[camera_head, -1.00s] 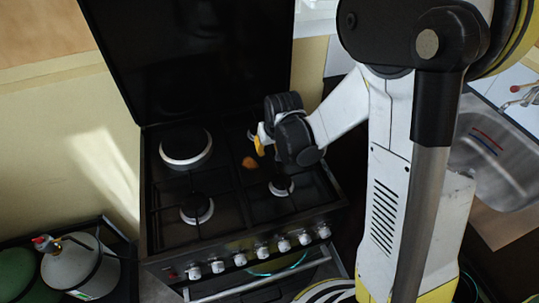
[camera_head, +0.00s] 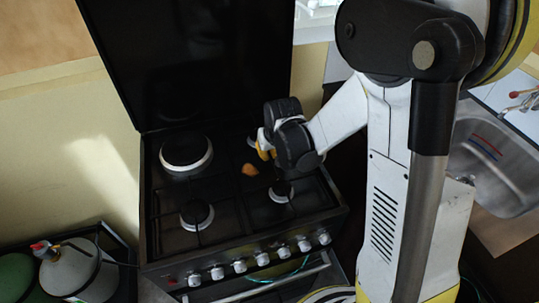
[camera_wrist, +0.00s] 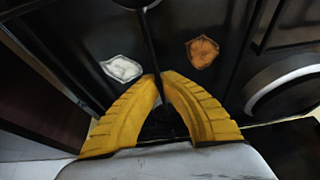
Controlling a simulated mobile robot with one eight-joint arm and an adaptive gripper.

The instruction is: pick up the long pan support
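The long pan support (camera_wrist: 150,42) is a thin black bar frame over the stove's hob. In the wrist view one bar runs down from the top edge to my gripper (camera_wrist: 160,77). The two yellow fingers nearly meet, with this bar between their tips, so they look shut on it. In the head view my gripper (camera_head: 264,150) is low over the right half of the hob, and its wrist hides part of the support. I cannot tell whether the support is lifted off the hob.
The black stove (camera_head: 290,235) has burners, front knobs and a raised lid (camera_head: 200,65). An orange scrap (camera_head: 250,169) and a pale scrap (camera_wrist: 122,68) lie on the hob. A gas bottle (camera_head: 78,268) stands left; a sink (camera_head: 495,175) is right.

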